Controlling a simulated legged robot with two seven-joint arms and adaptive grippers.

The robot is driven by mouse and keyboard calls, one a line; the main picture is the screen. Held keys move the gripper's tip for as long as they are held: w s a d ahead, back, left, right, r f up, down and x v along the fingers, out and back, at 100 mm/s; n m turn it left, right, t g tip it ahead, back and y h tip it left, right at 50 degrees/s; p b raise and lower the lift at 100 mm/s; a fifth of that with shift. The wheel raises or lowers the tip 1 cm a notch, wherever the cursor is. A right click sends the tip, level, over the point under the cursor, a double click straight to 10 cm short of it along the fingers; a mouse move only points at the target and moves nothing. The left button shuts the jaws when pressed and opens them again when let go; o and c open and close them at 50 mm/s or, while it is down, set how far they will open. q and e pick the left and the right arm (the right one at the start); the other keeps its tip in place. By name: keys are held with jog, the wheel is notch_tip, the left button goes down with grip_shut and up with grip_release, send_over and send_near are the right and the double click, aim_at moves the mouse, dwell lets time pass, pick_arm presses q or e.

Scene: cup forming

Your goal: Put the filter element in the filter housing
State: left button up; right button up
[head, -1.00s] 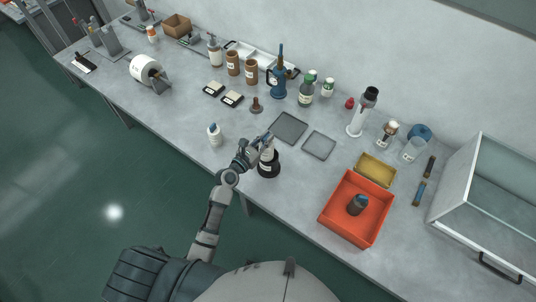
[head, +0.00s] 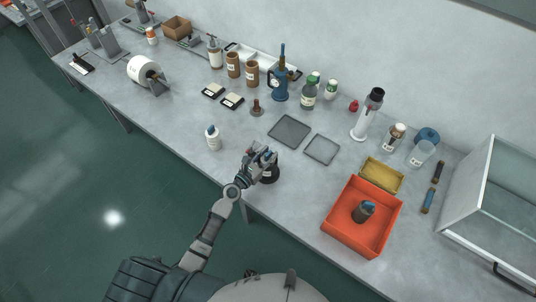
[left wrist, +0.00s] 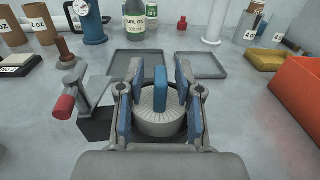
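My left gripper (head: 262,156) is over the front edge of the bench, above a dark round base (head: 270,175). In the left wrist view the gripper (left wrist: 160,98) is open, with blue pads on both sides of an upright blue tab (left wrist: 160,88). Gaps show between pads and tab. The tab rises from a grey, radially ribbed round top (left wrist: 160,122), which looks like the filter element. A dark grey cylinder with a blue top (head: 365,211) stands in the orange bin. My right gripper is not in view.
The orange bin (head: 333,238) and a yellow box (head: 382,176) are to the right. Two flat grey trays (head: 289,131) (head: 322,149) lie behind my gripper. A white bottle (head: 213,138) stands to its left. Bottles line the back. The front left bench is clear.

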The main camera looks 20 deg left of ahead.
pick_arm(q)
jog(key=shift+s+d+r, duration=0.1)
jog(key=shift+d, duration=0.3)
jog(key=shift+s, duration=0.2)
jog(key=b+v, duration=0.1)
jog(key=v, duration=1)
jog(key=shift+s+a, duration=0.2)
jog(key=shift+a, duration=0.05)
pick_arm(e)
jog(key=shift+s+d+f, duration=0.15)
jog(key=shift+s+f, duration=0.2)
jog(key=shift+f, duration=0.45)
pick_arm(q)
jog(key=shift+r, duration=0.1)
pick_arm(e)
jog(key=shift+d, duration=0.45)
